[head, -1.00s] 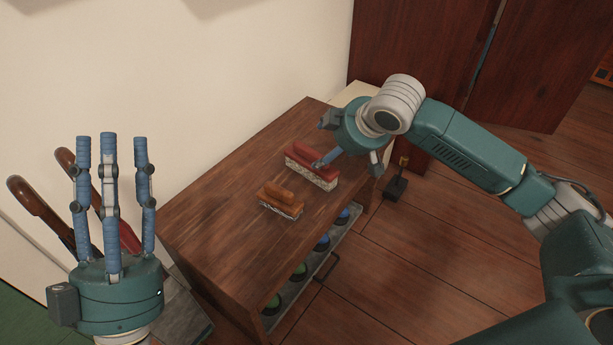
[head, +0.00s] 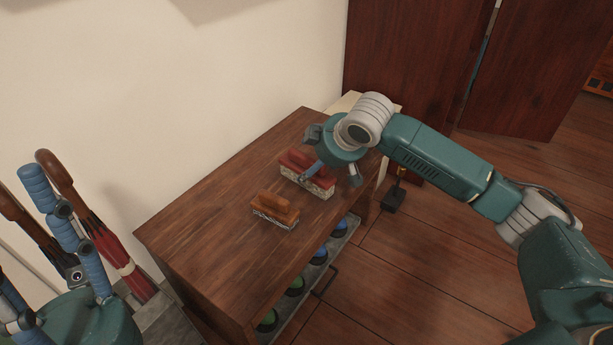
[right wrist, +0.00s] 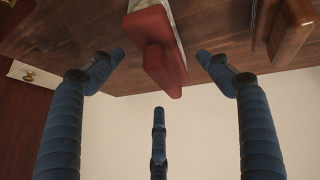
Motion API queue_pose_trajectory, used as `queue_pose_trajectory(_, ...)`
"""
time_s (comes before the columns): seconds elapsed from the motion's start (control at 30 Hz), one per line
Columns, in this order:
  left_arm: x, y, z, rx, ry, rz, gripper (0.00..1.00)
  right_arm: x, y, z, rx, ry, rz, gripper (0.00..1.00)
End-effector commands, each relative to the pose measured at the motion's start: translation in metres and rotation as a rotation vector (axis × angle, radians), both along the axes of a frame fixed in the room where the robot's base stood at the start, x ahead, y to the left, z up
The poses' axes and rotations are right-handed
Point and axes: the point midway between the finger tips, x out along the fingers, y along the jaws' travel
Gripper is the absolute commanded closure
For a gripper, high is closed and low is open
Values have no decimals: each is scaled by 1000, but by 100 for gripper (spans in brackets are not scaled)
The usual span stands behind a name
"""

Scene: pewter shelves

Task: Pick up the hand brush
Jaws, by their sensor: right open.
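A red hand brush (head: 318,186) with pale bristles lies on the wooden shelf top, bristles down. It also shows in the right wrist view (right wrist: 158,45). A smaller orange-brown brush (head: 275,207) stands apart from it, nearer the left; it also shows in the right wrist view (right wrist: 293,25). My right gripper (head: 331,177) is open above the red brush, its fingers spread around that brush's sides; contact cannot be told. In the right wrist view the gripper (right wrist: 159,75) holds nothing. My left gripper (head: 20,230) is at the left edge, partly cut off, far from both brushes.
The wooden shelf top (head: 210,225) is clear to the left of the brushes. Umbrellas (head: 95,225) stand at the left. Round blue and green items (head: 295,287) sit on the lower shelf. A wall is behind, a dark door (head: 410,60) at the back right.

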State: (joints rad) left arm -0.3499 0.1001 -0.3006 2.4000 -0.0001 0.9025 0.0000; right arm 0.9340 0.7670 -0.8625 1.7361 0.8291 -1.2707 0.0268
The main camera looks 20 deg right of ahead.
Motion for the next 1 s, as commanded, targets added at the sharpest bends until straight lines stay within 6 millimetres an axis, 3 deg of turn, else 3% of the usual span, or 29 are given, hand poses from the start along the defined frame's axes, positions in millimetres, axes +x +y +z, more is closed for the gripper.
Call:
queue_pose_trajectory(0.07,0,0,-16,0,1,0,57,8,5,-16,-1,0,1,23)
queue_pose_trajectory(0.2,1,-1,-17,2,-12,1,57,17,6,-26,1,0,-1,23)
queue_pose_trajectory(0.5,2,-1,-15,4,-11,0,57,20,7,-27,-1,0,1,25)
queue_pose_trajectory(0.8,2,-1,-15,3,-10,0,57,19,7,-27,0,1,0,85)
queue_pose_trajectory(1.0,2,-1,-15,3,-10,0,57,20,7,-26,1,-1,0,86)
